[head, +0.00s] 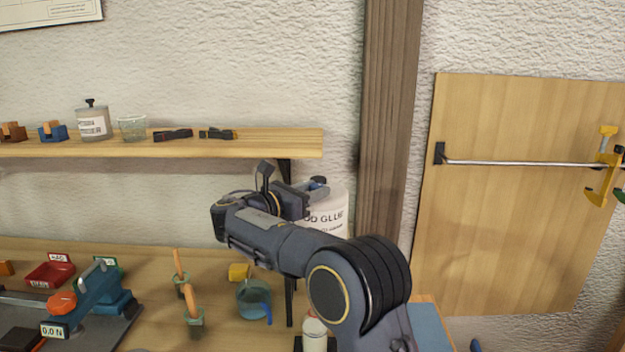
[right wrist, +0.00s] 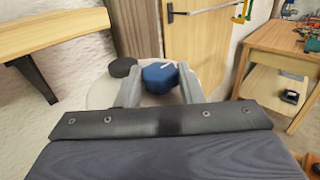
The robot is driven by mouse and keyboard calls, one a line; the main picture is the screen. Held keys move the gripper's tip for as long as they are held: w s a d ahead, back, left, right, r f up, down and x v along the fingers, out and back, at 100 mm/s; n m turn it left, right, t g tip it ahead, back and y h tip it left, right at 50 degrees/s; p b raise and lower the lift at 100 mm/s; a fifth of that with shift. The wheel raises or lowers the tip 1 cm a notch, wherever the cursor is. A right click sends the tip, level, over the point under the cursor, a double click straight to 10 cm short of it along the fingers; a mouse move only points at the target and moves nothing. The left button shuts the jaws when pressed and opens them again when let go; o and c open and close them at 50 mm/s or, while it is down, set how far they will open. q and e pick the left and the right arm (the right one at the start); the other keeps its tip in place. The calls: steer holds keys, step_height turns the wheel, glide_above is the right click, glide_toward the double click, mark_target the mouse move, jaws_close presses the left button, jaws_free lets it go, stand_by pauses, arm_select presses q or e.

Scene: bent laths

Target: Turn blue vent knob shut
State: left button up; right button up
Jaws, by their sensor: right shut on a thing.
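The blue vent knob (right wrist: 159,78) sits on the pale round lid of the glue pot (right wrist: 104,94) and has a white mark on top. In the head view, the white glue pot (head: 328,214) stands behind my right arm, and a little of the knob (head: 319,184) shows at its top. My right gripper (right wrist: 159,86) is shut on the knob, with one finger on each side of it. In the head view, the right gripper (head: 308,192) reaches the pot's top from the left and hides part of it. My left gripper is not in view.
A black cap (right wrist: 123,67) sits beside the knob on the lid. A wall shelf (head: 250,145) with small items runs above. The bench (head: 150,258) holds a blue test device (head: 95,295), a red tray (head: 50,274) and a glass jar (head: 252,300). A wooden post stands right of the pot.

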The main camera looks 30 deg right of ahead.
stand_by(0.4)
steer(key=o, duration=1)
steer(key=shift+d, duration=0.1)
steer(key=b+v, duration=0.1)
steer(key=v, duration=0.7)
steer(key=shift+f, duration=0.1)
